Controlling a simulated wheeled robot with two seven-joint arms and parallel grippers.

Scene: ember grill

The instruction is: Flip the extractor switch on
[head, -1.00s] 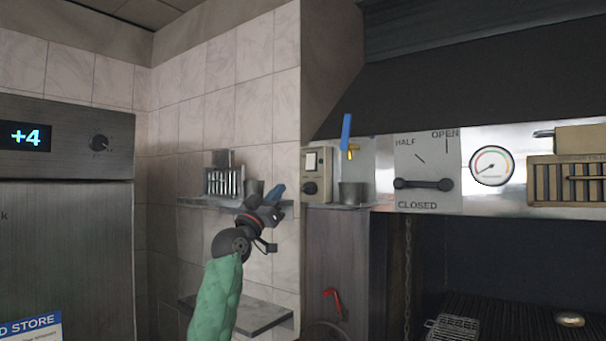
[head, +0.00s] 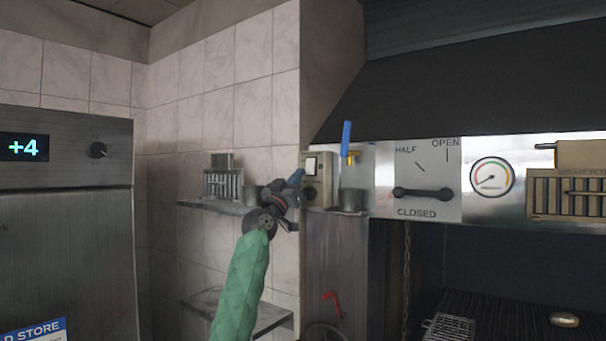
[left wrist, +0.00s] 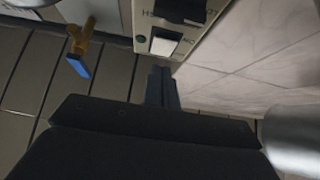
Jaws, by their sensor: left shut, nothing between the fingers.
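In the left wrist view the rocker (left wrist: 164,42) shows beside a small green round spot. My left gripper (head: 297,178) is shut and empty. Its blue fingertips are just left of and below the switch in the head view. In the left wrist view the closed fingers (left wrist: 161,85) point toward the rocker, and a small gap shows between them. My right gripper is in neither view.
A gas valve with a blue handle (head: 346,138) and a metal cup (head: 352,199) are right of the switch box. A damper lever (head: 423,194) lies near CLOSED. A wall shelf (head: 215,207) holding a rack and a cup is to the left.

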